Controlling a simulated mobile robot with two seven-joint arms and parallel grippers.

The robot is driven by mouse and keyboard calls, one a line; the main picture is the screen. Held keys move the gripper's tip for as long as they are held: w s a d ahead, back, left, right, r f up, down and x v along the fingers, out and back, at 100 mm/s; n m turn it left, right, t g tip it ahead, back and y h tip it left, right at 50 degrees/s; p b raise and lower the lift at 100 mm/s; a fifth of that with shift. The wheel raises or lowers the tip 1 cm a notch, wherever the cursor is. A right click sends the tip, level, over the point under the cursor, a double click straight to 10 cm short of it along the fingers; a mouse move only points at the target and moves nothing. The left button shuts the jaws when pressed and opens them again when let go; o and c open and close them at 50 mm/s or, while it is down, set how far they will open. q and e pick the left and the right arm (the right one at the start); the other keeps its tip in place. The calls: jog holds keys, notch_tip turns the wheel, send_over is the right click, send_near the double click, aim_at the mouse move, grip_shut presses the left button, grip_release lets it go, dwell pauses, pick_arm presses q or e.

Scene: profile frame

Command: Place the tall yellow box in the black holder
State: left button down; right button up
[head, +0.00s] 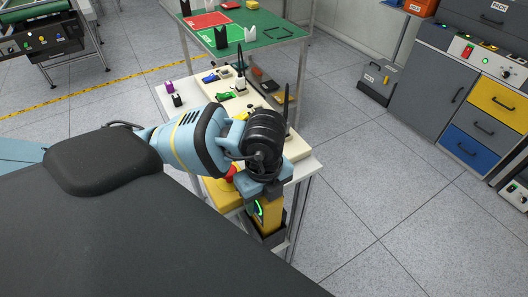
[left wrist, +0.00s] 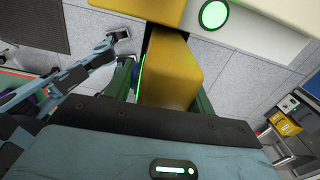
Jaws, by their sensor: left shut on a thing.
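The tall yellow box (head: 269,218) is upright under my left gripper (head: 263,203), which is shut on its upper part. In the left wrist view the box (left wrist: 172,72) sits between the two green fingers of the gripper (left wrist: 163,95). The black holder (head: 266,239) is at the near corner of the white table, directly below the box in the head view. The box's lower end meets the holder's mouth in the picture. I cannot tell how far inside it is. My right gripper is not in view.
A white table (head: 304,162) carries small tools and bottles, with a yellow box with a red button (head: 229,178) close left of the holder. A green-topped table (head: 265,37) stands behind. Grey cabinets (head: 435,85) are at the right. The floor between is clear.

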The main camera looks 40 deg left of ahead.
pick_arm(q)
jog(key=shift+c, duration=2.1)
grip_release()
notch_tip(320, 180, up, 7)
jog(key=shift+f+p, duration=0.1)
jog(key=shift+p, duration=0.35)
jog(key=shift+r, duration=0.6)
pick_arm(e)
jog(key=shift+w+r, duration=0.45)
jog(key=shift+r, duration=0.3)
pick_arm(q)
jog(key=shift+f, duration=0.1)
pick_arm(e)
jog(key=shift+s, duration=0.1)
